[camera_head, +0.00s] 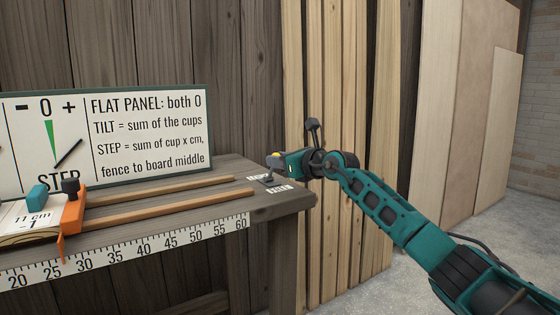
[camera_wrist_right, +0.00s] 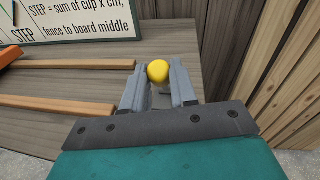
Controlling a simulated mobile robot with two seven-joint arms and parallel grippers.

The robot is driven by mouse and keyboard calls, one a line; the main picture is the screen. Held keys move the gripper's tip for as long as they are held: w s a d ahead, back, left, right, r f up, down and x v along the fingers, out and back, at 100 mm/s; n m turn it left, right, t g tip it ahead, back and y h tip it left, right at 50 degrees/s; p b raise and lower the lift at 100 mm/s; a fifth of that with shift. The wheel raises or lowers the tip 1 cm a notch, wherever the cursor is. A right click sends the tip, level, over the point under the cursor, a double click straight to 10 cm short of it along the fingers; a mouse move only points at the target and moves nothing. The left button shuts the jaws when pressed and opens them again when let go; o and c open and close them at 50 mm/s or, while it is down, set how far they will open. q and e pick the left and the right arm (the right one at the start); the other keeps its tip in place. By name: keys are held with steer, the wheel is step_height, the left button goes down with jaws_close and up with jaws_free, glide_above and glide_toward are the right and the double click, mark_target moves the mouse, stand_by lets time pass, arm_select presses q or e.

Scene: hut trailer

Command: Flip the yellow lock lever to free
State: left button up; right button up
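The lock lever's yellow knob (camera_wrist_right: 158,71) shows between the fingertips of my right gripper (camera_wrist_right: 157,84) in the right wrist view. The gap between the fingers is about as wide as the knob, and I cannot tell whether they press on it. In the head view a bit of the yellow knob (camera_head: 275,155) shows at the tips of my right gripper (camera_head: 271,162), above the bench's right end. The lever's stem and base are mostly hidden by the fingers. Small white labels (camera_head: 279,189) lie on the bench just below the gripper. My left gripper is not in view.
The wooden bench (camera_head: 225,204) carries two wooden rails (camera_head: 170,203), an orange fence (camera_head: 72,212) and a scale (camera_head: 150,246) along its front. A text board (camera_head: 150,133) stands behind. Upright planks (camera_head: 345,80) lean close behind my right arm.

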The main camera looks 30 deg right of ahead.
steer(key=o, duration=0.5)
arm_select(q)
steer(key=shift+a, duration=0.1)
arm_select(e)
steer(key=shift+s+d, duration=0.1)
steer(key=shift+s, duration=0.05)
steer(key=shift+s, duration=0.25)
arm_select(q)
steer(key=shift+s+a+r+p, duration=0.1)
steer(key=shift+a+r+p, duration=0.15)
steer(key=shift+p, duration=0.45)
arm_select(e)
steer(key=v, duration=1.2)
steer(key=shift+s+d, duration=0.1)
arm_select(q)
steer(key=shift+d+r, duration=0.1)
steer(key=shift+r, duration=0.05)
